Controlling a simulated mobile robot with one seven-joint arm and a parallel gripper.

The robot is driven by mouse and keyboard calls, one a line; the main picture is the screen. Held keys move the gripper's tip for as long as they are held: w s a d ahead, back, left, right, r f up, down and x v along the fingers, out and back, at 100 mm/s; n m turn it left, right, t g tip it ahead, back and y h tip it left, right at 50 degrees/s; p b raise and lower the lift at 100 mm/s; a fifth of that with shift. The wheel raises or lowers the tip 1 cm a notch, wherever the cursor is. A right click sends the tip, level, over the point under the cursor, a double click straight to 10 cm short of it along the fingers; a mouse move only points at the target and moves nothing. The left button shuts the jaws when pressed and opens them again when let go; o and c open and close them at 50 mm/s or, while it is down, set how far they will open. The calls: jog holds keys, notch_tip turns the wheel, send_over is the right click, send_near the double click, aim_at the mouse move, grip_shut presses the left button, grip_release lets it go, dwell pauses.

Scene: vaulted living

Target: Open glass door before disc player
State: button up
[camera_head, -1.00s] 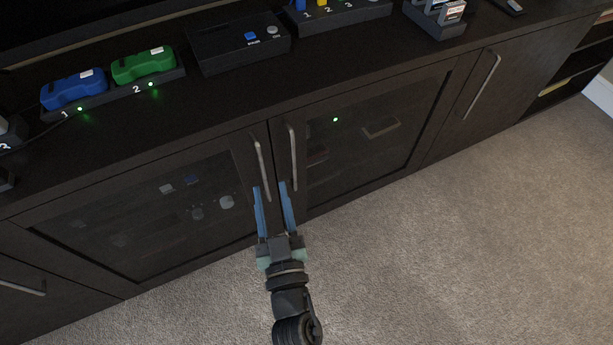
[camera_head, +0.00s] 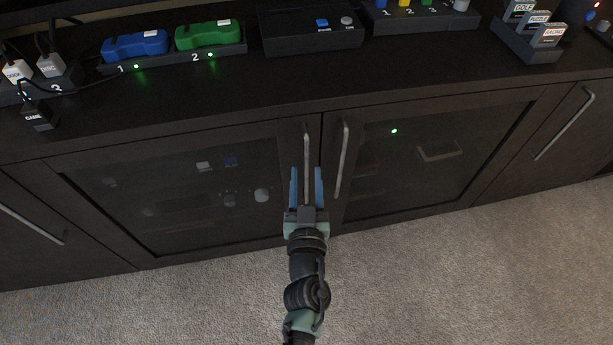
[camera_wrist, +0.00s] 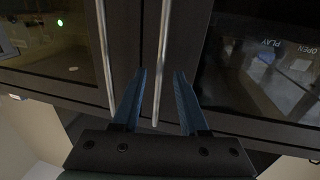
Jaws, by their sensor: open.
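The left glass door (camera_head: 110,200) of the dark cabinet is shut in the head view, with a dim device with buttons behind it. In the wrist view, a glass door (camera_wrist: 265,60) shows "OPEN" and "PLAY" lettering behind the glass, upside down. The left door's vertical metal handle (camera_head: 306,150) stands at its right edge; it also shows in the wrist view (camera_wrist: 162,50). My gripper (camera_head: 306,172) is open, its blue fingers on either side of that handle's lower end. In the wrist view the handle runs between the fingers (camera_wrist: 160,78). I cannot tell whether either finger touches it.
The right glass door (camera_head: 430,165) is shut, with a green light behind it. Its handle (camera_head: 342,160) stands close beside my right finger. Blue (camera_head: 135,45) and green (camera_head: 207,35) controllers sit on the cabinet top. Carpet (camera_head: 430,280) in front is clear.

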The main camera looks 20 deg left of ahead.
jog(key=shift+w+a, duration=0.25)
jog(key=shift+w, duration=0.3)
grip_shut()
dwell(1.1)
